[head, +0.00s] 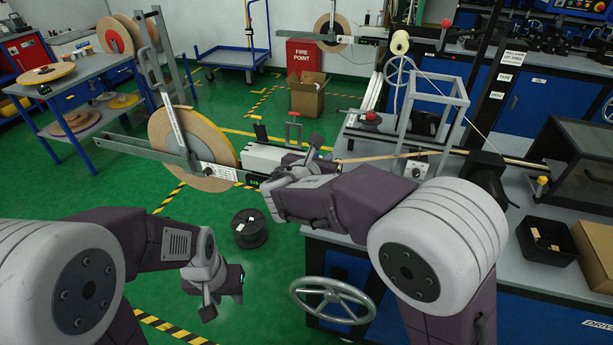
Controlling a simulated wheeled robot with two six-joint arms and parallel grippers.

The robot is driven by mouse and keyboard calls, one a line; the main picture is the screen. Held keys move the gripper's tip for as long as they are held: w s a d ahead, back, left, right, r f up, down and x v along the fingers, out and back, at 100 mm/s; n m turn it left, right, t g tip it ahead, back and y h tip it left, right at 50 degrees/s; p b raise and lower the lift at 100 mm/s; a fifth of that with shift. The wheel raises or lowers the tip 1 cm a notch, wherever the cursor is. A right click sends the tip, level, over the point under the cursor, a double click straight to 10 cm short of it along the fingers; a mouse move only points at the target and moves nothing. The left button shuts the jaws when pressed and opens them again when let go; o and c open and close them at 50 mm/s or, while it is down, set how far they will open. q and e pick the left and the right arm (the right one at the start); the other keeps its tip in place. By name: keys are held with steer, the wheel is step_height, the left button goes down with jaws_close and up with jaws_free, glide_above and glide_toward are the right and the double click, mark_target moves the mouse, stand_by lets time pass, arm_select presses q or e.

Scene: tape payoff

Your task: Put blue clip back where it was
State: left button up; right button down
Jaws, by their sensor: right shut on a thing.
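My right gripper (308,153) is at the middle of the head view, just right of the grey arm that carries the big tape reel (193,148). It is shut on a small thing. A little blue shows at its fingertips, which fits the blue clip (327,149); most of it is hidden. The tan tape (385,157) runs rightward from just beside this gripper toward the bench. My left gripper (222,293) hangs low over the green floor, with its fingers apart and nothing seen between them.
A black spool (249,228) stands on the floor between my arms. A handwheel (332,299) sticks out from the blue bench front. A grey frame (433,115), a black bin (545,240) and a cardboard box (597,255) stand on the bench. A red-handled clamp (293,130) stands behind my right gripper.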

steer(key=w+a+f, duration=0.1)
steer(key=w+f, duration=0.1)
steer(key=w, duration=0.1)
steer(key=w+a+f, duration=0.1)
steer(key=w+f, duration=0.1)
steer(key=w, duration=0.1)
steer(key=w+a+f, duration=0.1)
steer(key=w+f, duration=0.1)
steer(key=w, duration=0.1)
steer(key=shift+w+a+f, duration=0.15)
steer(key=shift+w+a, duration=0.25)
steer(key=shift+w+f, duration=0.1)
steer(key=shift+w, duration=0.05)
steer(key=shift+f, duration=2.05)
steer(key=shift+b, duration=0.35)
steer(key=shift+f, duration=0.25)
steer(key=c, duration=1.2)
jaws_free()
steer(key=shift+r, duration=0.1)
